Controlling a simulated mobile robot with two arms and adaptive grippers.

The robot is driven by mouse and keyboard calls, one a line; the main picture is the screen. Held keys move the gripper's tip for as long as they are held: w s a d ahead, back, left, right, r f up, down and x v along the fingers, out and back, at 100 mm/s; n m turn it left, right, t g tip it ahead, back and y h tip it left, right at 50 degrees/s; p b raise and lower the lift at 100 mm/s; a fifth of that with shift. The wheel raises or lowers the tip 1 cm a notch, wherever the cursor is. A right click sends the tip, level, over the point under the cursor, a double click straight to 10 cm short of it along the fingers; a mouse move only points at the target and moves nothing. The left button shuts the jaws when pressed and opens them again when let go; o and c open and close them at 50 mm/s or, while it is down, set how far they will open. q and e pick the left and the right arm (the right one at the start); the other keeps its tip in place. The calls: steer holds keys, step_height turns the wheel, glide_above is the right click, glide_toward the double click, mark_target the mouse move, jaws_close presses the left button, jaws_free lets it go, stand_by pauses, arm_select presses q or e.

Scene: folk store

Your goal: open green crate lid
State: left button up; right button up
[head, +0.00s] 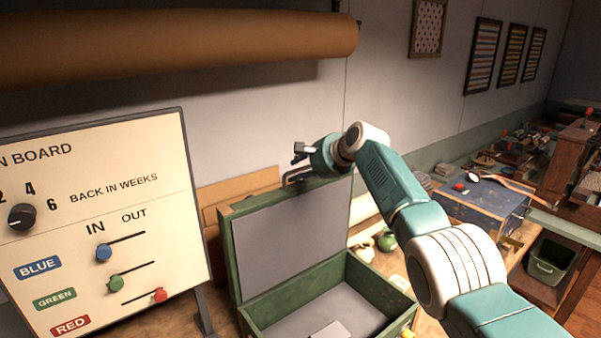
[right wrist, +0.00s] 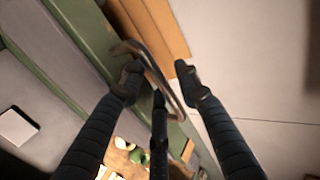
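The green crate (head: 392,297) stands on the bench with its opening showing. Its lid (head: 290,235), a grey panel in a green frame, is raised roughly upright at the crate's back. My right gripper (head: 298,165) is at the lid's top edge. In the right wrist view, the lid's curved metal handle (right wrist: 155,65) passes between the spread fingertips of that gripper (right wrist: 160,78). The fingers are apart, and I cannot tell whether one touches the handle. A pale flat piece (head: 330,330) lies inside the crate. My left gripper is not in view.
A sign board (head: 100,220) with a knob and sliders stands close left of the crate. A large brown roll (head: 180,45) hangs above. Small pots (head: 386,240) stand behind the crate. A blue box (head: 480,207) is farther right.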

steer(key=shift+s, duration=0.1)
steer(key=shift+s+d+r, duration=0.3)
steer(key=shift+s, duration=0.1)
steer(key=v, duration=1.1)
steer(key=shift+f, duration=0.15)
